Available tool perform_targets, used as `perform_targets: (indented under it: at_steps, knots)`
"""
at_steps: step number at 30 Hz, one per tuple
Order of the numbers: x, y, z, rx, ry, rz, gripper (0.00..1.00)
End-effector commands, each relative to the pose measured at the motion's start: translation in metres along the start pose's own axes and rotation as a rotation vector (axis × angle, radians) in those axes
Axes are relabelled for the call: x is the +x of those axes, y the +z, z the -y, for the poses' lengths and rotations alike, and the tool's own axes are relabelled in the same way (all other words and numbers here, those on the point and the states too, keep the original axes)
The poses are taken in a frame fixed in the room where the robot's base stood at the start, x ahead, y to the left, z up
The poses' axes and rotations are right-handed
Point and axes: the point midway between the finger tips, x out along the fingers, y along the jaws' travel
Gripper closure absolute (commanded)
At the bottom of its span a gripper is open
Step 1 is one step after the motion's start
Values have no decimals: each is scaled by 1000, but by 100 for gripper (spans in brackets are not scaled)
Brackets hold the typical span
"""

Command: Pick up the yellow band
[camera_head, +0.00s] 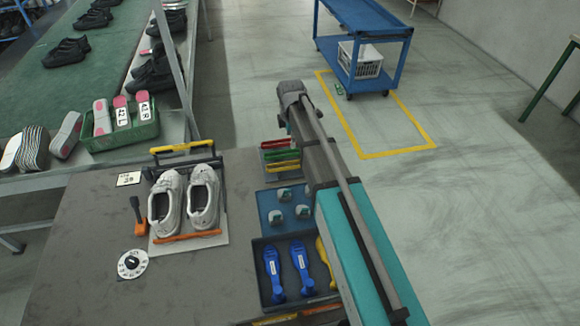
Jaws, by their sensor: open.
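Several narrow coloured strips, red, yellow and green, lie in a small rack at the table's back right edge, beside my arm. The yellow strip (284,156) among them looks like a yellow band. Another yellow bar (183,147) spans the back of the shoe fixture (222,238), behind a pair of off-white shoes (165,205). I cannot tell which one is the task's band. My arm rises along the table's right side. My gripper is not visible.
An orange bar (188,236) crosses the fixture's front. A dark tray (262,288) holds blue tools and a yellow one partly hidden by my arm. A white dial (133,264) lies front left. A green basket (120,135) stands behind. The table's front left is clear.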

Motion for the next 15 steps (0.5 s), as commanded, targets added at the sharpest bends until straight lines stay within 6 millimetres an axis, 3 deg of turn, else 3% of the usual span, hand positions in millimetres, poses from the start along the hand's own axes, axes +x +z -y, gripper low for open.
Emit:
perform_targets:
  at_steps: [15]
  knots:
    - [42, -1, 0, -1, 0, 0, 19]
